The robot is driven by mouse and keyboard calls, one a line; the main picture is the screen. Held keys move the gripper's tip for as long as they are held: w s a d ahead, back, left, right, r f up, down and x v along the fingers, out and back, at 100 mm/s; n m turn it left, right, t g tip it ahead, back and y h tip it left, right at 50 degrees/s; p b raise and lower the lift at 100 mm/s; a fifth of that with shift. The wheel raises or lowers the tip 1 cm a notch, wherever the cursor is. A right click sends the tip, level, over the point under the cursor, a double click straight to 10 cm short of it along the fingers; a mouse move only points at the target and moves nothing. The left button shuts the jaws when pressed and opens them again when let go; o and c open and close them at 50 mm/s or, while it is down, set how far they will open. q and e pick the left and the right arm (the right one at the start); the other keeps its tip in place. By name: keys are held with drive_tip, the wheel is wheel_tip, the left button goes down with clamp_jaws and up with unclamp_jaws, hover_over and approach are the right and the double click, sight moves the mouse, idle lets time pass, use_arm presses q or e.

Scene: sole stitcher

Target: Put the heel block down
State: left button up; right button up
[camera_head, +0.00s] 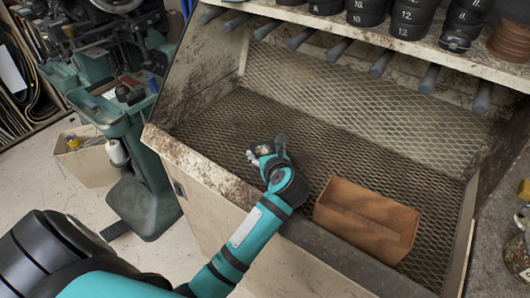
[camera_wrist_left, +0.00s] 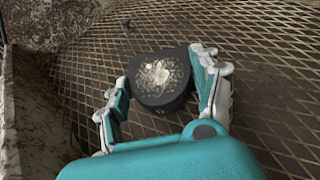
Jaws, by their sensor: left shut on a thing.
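The heel block (camera_wrist_left: 161,78) is a dark, D-shaped block with a pale, worn patch on its top. In the left wrist view it sits between the two fingers of my left gripper (camera_wrist_left: 163,95), which is shut on it. In the head view my left gripper (camera_head: 265,152) reaches over the wire mesh floor (camera_head: 235,120) of the bench tray, and the block is hard to make out there. The mesh shows behind and around the block. I cannot tell whether the block touches it. My right gripper is not in view.
A brown open box (camera_head: 365,218) stands on the mesh to the right of my left gripper. A shelf with dark numbered rolls (camera_head: 408,17) and several grey pegs (camera_head: 338,50) overhangs the back. A green machine (camera_head: 140,140) stands at left.

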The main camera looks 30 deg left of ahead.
use_arm(q)
drive_tip(key=o, duration=1)
drive_tip(key=shift+o, duration=1.3)
drive_tip(key=shift+r, duration=0.2)
drive_tip(key=shift+s+d, duration=0.2)
drive_tip(key=shift+d, duration=0.05)
drive_tip(key=b+v, duration=0.1)
drive_tip(key=v, duration=0.6)
drive_tip(key=shift+a, duration=0.1)
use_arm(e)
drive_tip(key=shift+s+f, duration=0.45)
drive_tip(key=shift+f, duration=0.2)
